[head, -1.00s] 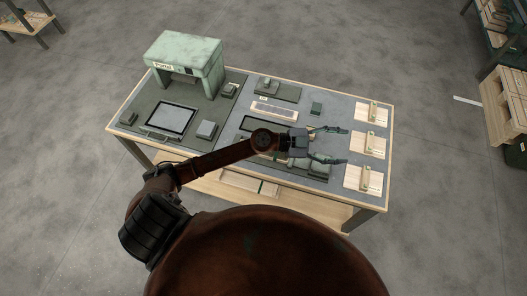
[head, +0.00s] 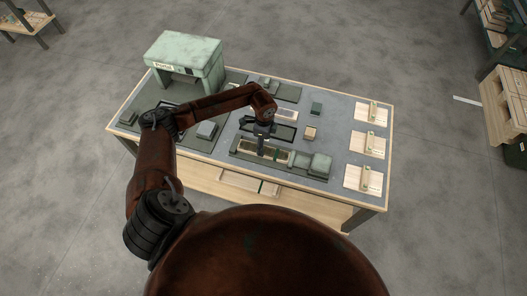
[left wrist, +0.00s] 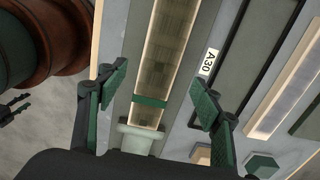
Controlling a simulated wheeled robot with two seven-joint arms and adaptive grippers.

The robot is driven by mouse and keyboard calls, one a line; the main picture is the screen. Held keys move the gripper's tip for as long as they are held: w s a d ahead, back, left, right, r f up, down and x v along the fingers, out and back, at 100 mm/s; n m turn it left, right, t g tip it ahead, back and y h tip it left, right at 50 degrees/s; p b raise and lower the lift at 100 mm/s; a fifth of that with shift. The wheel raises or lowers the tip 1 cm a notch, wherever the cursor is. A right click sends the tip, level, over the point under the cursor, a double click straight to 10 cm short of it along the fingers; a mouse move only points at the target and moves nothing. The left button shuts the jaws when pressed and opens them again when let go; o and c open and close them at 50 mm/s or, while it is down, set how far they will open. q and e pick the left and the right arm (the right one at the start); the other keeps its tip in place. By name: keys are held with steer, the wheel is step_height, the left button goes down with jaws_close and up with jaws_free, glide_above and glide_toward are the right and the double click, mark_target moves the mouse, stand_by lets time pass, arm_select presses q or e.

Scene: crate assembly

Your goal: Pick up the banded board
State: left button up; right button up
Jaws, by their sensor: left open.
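The banded board (left wrist: 168,55) is a long pale wooden board with a green band across it near one end. It lies in a grey-green holder at the table's front and also shows in the head view (head: 277,154). My left gripper (left wrist: 158,100) is open, with a finger on each side of the board near the band, apart from it. In the head view my left gripper (head: 261,152) points down over the board and hides part of it. A small dark gripper shape, apparently my right gripper (left wrist: 13,108), shows at the left wrist view's edge; its jaws are unclear.
A green portal (head: 186,58) stands at the back left. Wooden plates (head: 362,178) line the right side.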

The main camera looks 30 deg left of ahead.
arm_select(q)
step_height(320, 180, down, 4)
steer(key=shift+f, duration=0.25)
steer(key=shift+c, duration=0.6)
steer(key=shift+r, duration=0.1)
steer(key=c, duration=1.2)
